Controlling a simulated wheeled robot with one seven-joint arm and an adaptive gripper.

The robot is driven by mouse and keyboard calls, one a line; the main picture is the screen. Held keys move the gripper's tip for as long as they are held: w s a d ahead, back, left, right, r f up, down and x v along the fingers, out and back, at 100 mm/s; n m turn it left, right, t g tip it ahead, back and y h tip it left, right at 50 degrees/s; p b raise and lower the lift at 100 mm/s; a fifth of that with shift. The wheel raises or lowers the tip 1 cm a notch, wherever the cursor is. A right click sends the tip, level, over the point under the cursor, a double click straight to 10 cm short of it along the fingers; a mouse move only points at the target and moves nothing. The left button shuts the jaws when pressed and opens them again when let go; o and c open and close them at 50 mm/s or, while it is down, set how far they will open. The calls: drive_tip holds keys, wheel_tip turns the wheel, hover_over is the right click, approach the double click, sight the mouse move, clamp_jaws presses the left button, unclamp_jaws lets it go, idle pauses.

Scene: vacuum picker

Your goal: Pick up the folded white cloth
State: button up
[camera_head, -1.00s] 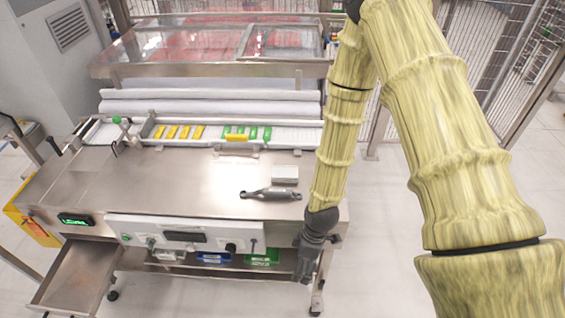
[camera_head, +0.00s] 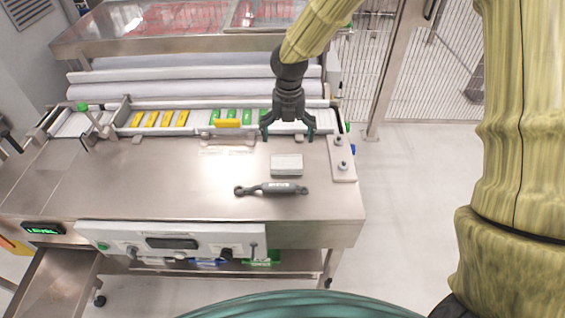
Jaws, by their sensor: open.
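The folded white cloth (camera_head: 287,164) looks like a small pale grey-white rectangular block lying flat on the steel tabletop (camera_head: 170,188), right of the middle. My gripper (camera_head: 288,135) points downward just behind the cloth and above it in the picture, with its dark fingers spread. It is open and nothing shows between the fingers. The gripper looks apart from the cloth; its exact height above the table is hard to tell.
A dark grey tool (camera_head: 271,189) lies just in front of the cloth. A plate with knobs (camera_head: 342,158) is on the right edge. Yellow (camera_head: 166,118) and green (camera_head: 232,115) pieces lie in a rail behind. An open drawer (camera_head: 52,282) juts out at the front left.

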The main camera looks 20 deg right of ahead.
drive_tip(key=p, duration=0.1)
hover_over(286, 161)
drive_tip(key=f, duration=0.4)
drive_tip(key=shift+w+f, duration=0.25)
drive_tip(key=shift+f, duration=0.1)
drive_tip(key=shift+s+f+p, duration=0.15)
drive_tip(key=shift+f+p, duration=0.3)
drive_tip(key=shift+f, duration=0.35)
drive_tip(key=shift+d+f+p, duration=0.1)
drive_tip(key=shift+f+p, duration=0.65)
drive_tip(key=shift+f, duration=1.4)
drive_tip(key=shift+c, duration=0.4)
drive_tip(key=c, duration=0.6)
